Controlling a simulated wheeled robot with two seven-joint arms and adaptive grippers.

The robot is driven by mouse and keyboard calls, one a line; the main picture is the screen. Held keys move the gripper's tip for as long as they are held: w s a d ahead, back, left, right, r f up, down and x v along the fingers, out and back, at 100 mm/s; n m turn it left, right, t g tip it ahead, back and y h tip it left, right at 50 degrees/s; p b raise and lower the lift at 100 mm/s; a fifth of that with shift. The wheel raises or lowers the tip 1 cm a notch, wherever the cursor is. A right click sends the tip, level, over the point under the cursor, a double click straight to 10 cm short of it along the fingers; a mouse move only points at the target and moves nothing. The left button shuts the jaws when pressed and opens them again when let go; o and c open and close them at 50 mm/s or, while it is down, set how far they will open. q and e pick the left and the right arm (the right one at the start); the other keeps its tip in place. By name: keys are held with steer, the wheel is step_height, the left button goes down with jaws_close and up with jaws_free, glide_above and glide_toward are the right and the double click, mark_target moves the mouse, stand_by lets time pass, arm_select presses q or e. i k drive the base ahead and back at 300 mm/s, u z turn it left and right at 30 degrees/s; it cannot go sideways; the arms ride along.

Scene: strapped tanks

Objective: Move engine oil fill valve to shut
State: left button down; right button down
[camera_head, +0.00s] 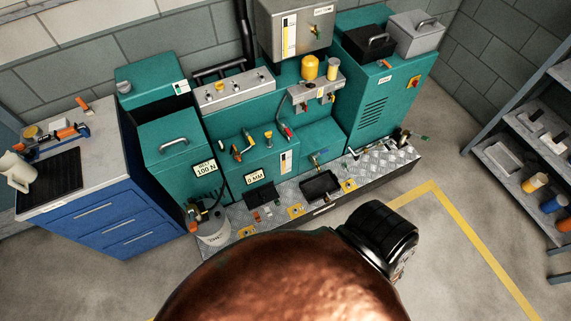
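A teal machine (222,129) stands against the wall with several small valves and handles on it. Yellow-topped fittings (268,135) and a red lever (287,130) are on the middle of the machine. Another small valve (315,158) is on the lower teal box. Neither gripper can be made out.
A blue drawer cabinet (100,220) stands at the left with tools on top. A shelf rack (510,158) is at the right. Floor with yellow lines (480,245) is clear at lower right.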

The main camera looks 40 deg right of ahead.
mark_target(250, 139)
steer(key=z, duration=1.05)
steer(key=i, duration=0.3)
steer(key=z, duration=0.05)
